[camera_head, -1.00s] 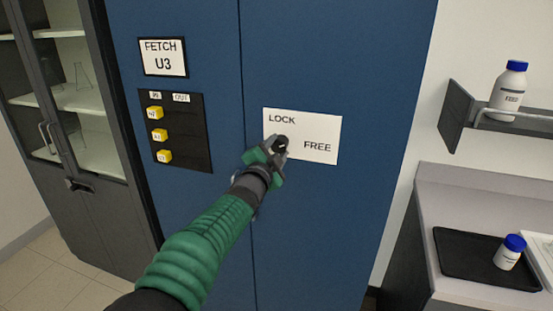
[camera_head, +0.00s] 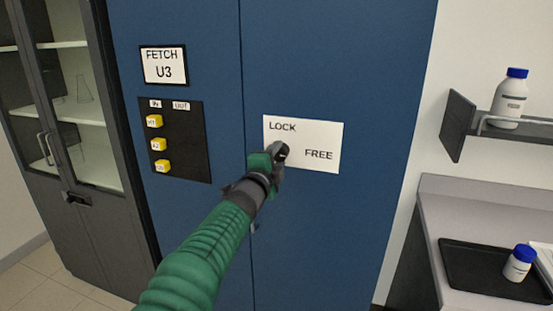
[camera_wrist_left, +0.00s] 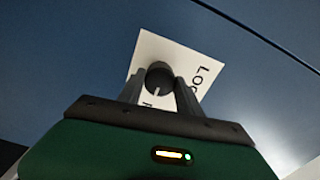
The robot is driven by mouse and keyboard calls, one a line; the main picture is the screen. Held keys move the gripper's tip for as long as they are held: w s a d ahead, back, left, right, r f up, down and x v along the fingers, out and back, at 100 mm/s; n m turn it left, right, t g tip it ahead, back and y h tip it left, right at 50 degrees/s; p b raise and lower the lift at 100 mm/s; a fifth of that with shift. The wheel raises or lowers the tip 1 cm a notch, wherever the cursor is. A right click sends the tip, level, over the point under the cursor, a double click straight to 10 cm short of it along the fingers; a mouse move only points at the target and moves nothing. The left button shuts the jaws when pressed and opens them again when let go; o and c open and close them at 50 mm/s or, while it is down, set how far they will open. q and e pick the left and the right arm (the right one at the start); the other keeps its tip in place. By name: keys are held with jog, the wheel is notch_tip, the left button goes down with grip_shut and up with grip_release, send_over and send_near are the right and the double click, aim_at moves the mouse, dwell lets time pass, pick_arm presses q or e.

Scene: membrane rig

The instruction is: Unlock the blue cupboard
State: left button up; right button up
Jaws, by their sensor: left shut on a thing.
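The blue cupboard (camera_head: 330,55) fills the middle of the head view, with its doors closed. A white plate (camera_head: 326,134) on its right door reads LOCK at upper left and FREE at lower right. A dark round knob (camera_wrist_left: 159,77) sits on the plate and bears a small pale mark. My left gripper (camera_head: 280,152) is shut on this knob, with one finger on each side in the left wrist view (camera_wrist_left: 160,92). In the head view the gripper hides most of the knob. My right gripper is not in view.
A FETCH U3 sign (camera_head: 164,65) and a black panel with yellow tags (camera_head: 159,144) are on the left door. A glass-fronted cabinet (camera_head: 75,120) stands left. At right are a shelf with a bottle (camera_head: 509,100) and a counter with a black tray (camera_head: 470,262).

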pick_arm(q)
jog(key=shift+d+f, duration=0.1)
jog(key=shift+f, duration=0.1)
jog(key=o, duration=1.1)
jog(key=shift+o, duration=1.3)
jog(key=shift+d+r, duration=0.1)
jog(key=shift+d, duration=0.05)
jog(key=b+v, duration=0.5)
jog(key=v, duration=1.1)
jog(key=shift+s, duration=0.35)
